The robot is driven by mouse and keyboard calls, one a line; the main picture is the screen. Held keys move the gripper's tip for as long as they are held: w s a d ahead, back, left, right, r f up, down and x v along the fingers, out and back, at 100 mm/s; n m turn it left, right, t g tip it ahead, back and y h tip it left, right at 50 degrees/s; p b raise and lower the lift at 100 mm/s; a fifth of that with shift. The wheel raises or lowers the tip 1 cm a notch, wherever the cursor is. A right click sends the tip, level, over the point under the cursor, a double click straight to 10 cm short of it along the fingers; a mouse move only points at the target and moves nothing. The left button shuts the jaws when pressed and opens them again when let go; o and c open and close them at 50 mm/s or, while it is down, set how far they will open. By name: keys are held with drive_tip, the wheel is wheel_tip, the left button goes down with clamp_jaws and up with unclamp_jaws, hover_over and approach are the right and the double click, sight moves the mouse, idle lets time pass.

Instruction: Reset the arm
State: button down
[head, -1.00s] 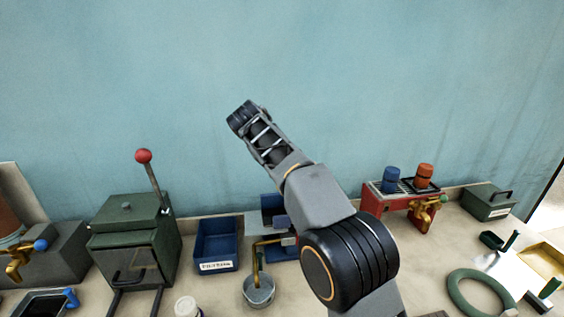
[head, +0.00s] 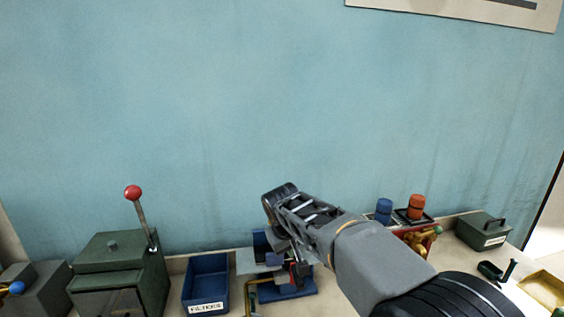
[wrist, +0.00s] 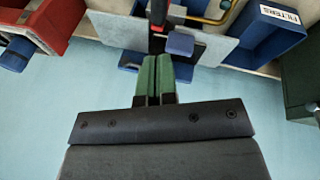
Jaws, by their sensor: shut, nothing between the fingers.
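My gripper (wrist: 153,78) shows in the wrist view as two green fingers side by side, closed together with nothing between them. Its fingertips point toward a blue stand with a grey plate (wrist: 218,50); I cannot tell whether they touch it. In the head view my forearm reaches from the lower right toward the middle, its wrist end in front of the wall. The blue stand (head: 290,290) is below the wrist there, partly hidden by my arm. The fingers are not clear in the head view.
A blue filters bin (head: 206,284) stands left of the stand. Further left is a green box (head: 118,280) with a tall red-knobbed lever (head: 133,193). Blue (head: 383,208) and orange (head: 416,206) cylinders and a green case (head: 484,230) are right.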

drive_tip(key=s+d+f+m, duration=0.1)
drive_tip(key=s+d+m, duration=0.1)
drive_tip(key=s+d, duration=0.5)
drive_tip(key=s+d+f+m+t+y, duration=0.1)
drive_tip(key=s+d+f+m, duration=0.1)
drive_tip(key=s+d, duration=0.5)
drive_tip(key=shift+s+d+f+m+b, duration=0.25)
drive_tip(key=shift+s+m, duration=0.55)
drive_tip(key=shift+s, duration=2.45)
